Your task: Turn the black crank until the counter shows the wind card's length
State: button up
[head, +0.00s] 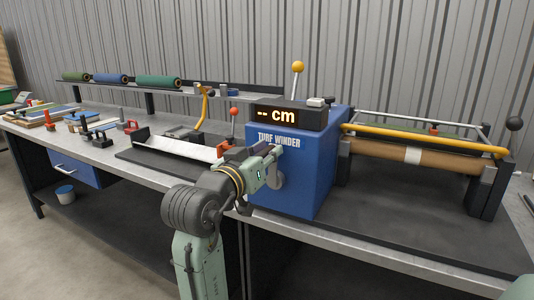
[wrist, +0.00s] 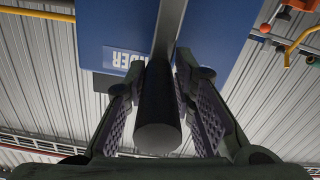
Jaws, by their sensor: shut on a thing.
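The blue turf winder box (head: 312,178) stands on the bench, with the black counter (head: 258,122) on top reading "-- cm" in orange. My gripper (head: 272,160) is at the box's front face, shut on the black crank (wrist: 158,115). In the wrist view the crank's round grip runs between my two ridged fingers, its end facing the camera and its grey arm leading up to the blue box. In the head view my gripper covers most of the crank. I cannot pick out a wind card in either view.
A brown roll (head: 385,152) with a pale band lies in the stand right of the box, below a yellow bar (head: 420,140). A yellow-knobbed lever (head: 297,68) rises behind the counter. Green and blue turf rolls (head: 110,78) lie on the back shelf. Tools crowd the bench's left.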

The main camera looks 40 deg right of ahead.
grip_shut()
jog(key=shift+s+d+m, duration=0.25)
jog(key=shift+s+m, duration=0.1)
jog(key=shift+m, duration=0.05)
dwell(0.6)
